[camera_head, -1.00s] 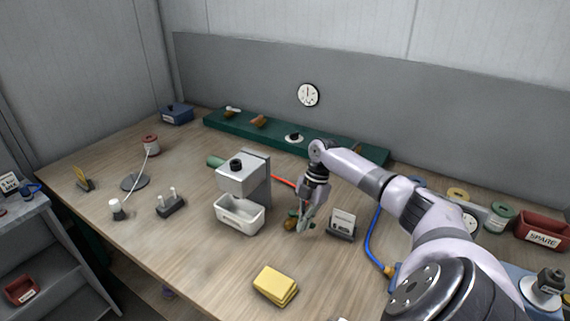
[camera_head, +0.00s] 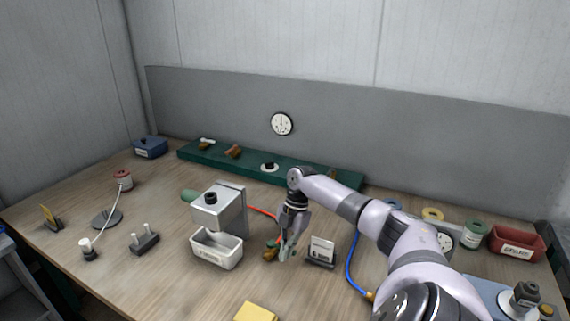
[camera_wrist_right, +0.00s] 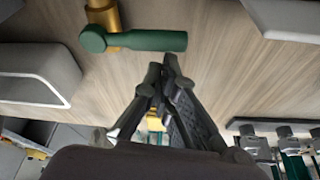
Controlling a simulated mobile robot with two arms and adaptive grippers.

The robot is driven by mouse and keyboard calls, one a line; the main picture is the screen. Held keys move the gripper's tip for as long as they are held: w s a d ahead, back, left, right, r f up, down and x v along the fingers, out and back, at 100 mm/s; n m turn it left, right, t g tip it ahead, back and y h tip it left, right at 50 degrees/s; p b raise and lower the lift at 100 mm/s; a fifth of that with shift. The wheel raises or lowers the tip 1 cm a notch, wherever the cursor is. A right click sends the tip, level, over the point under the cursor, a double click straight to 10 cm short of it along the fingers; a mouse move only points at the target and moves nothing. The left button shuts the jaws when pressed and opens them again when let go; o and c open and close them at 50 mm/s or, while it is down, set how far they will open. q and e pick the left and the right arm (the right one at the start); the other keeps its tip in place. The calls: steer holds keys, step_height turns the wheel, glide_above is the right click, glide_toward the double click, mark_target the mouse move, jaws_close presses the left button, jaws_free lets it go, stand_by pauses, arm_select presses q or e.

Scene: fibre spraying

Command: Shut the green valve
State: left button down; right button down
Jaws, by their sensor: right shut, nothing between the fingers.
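The green valve (camera_head: 269,252) is a brass body with a green lever. It stands on the table to the right of the white tray of the grey machine. In the right wrist view the green lever (camera_wrist_right: 150,40) points right from the brass body (camera_wrist_right: 103,15). My right gripper (camera_head: 286,254) is low over the table, just right of the valve. Its fingertips (camera_wrist_right: 160,68) are together and empty, near the lever; I see a small gap between them and it. The gripper partly hides the valve in the head view. My left gripper is not in view.
The grey machine (camera_head: 219,209) with its white tray (camera_head: 217,254) stands left of the valve. A small sign stand (camera_head: 320,253) and a blue hose (camera_head: 352,268) are to the right. A yellow block (camera_head: 256,312) lies in front. The table's left front is clear.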

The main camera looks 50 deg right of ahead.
steer(key=v, duration=1.2)
steer(key=shift+w, duration=0.1)
